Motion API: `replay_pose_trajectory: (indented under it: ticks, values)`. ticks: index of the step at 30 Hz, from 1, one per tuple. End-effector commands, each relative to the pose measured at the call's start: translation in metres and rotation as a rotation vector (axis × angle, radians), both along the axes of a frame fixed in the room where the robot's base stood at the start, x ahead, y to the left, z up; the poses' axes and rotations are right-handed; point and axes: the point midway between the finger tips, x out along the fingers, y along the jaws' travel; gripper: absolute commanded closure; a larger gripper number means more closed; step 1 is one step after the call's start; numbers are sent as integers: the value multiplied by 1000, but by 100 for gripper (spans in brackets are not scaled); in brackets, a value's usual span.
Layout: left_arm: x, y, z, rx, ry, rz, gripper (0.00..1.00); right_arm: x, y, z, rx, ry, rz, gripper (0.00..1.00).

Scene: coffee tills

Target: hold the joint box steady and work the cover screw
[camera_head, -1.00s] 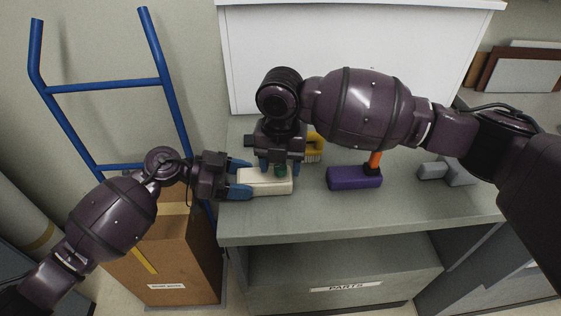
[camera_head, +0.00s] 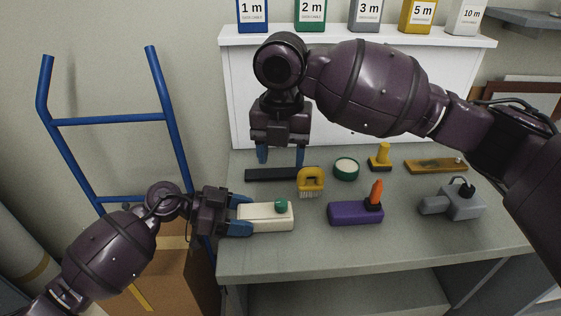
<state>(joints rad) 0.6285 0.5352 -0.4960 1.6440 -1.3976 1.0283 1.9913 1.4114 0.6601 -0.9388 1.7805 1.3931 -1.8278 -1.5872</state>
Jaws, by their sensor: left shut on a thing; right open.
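The joint box (camera_head: 262,219) is a cream block lying on the grey bench near its left front. A round green cover screw (camera_head: 281,207) stands on its top toward the right end. My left gripper (camera_head: 240,217) is shut on the left end of the box, one blue finger on the far side and one on the near side. My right gripper (camera_head: 281,155) is open and empty, pointing down, raised above and behind the box, clear of the screw. Its fingers show in front of the white cabinet.
Behind the box lie a dark flat bar (camera_head: 275,174), a yellow brush (camera_head: 311,181) and a round green tin (camera_head: 346,169). To the right are a purple block (camera_head: 350,213) with an orange part, a yellow stamp-like tool (camera_head: 380,157), a brown board (camera_head: 436,166) and a grey device (camera_head: 460,204).

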Motion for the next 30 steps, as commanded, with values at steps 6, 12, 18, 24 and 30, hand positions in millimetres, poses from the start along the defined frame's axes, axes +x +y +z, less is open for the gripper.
replay_pose_trajectory:
  ticks: [6, 12, 18, 24, 30]
  values:
    - [0, 0, 0, -1, 0, 0, 79, 0, 0, 3, 0, 0, 0, 43]
    - [0, 0, 0, -1, 0, 0, 26, 0, 0, 3, 0, 0, 0, 43]
    - [0, 0, 0, 0, 0, 0, 11, 0, 0, 2, 0, 0, 0, 43]
    - [0, 1, 0, 0, 0, 0, 11, 0, 0, 2, 0, 0, 0, 43]
    - [0, 20, 6, 2, -1, 2, 11, 0, 0, 2, 0, 0, 0, 43]
